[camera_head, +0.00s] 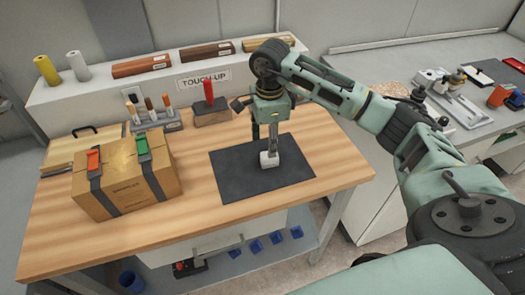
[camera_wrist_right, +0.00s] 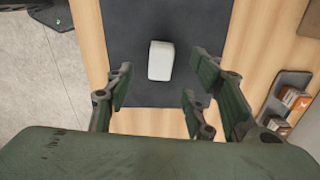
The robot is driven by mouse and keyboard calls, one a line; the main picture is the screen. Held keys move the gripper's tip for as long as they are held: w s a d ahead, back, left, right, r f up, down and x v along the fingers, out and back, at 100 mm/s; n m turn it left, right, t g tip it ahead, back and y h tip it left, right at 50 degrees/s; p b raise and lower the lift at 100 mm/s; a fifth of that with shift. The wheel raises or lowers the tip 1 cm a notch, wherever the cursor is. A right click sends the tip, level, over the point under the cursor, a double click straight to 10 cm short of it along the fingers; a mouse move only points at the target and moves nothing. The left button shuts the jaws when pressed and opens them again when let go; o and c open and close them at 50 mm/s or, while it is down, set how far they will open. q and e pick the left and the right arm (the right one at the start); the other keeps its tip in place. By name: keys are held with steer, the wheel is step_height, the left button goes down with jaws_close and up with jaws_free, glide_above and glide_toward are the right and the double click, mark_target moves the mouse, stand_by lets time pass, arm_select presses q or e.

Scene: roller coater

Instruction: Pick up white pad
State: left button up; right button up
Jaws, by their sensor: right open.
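The white pad (camera_head: 269,160) is a small white block lying on the dark mat (camera_head: 232,180) on the wooden workbench. In the right wrist view the pad (camera_wrist_right: 160,61) shows beyond my fingertips, roughly between their lines. My right gripper (camera_head: 267,143) points down over the mat, close to the pad, and partly covers it in the head view. It is open and empty in the right wrist view (camera_wrist_right: 158,86), with clear space between its fingers. Whether a finger touches the pad cannot be told. My left gripper is not in view.
A cardboard box (camera_head: 122,182) with red and green clamps stands left on the bench. A block with a red handle (camera_head: 209,92) and a pen holder (camera_head: 160,122) stand behind the mat. A raised shelf (camera_head: 105,98) runs along the back. The mat's right side is clear.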

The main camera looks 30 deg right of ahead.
steer(key=f, duration=0.1)
steer(key=f+p, duration=0.2)
steer(key=shift+s+d+f, duration=0.2)
steer(key=shift+s+f, duration=0.1)
steer(key=shift+f, duration=0.1)
steer(key=shift+w+f+p, duration=0.25)
steer(key=shift+f+p, duration=0.3)
steer(key=shift+f, duration=0.95)
steer(key=shift+c, duration=1.3)
steer(key=c, duration=0.6)
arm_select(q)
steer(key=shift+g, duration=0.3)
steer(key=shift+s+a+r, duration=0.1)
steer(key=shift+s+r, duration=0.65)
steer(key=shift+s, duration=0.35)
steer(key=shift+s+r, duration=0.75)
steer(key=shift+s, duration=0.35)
arm_select(e)
steer(key=c, duration=0.3)
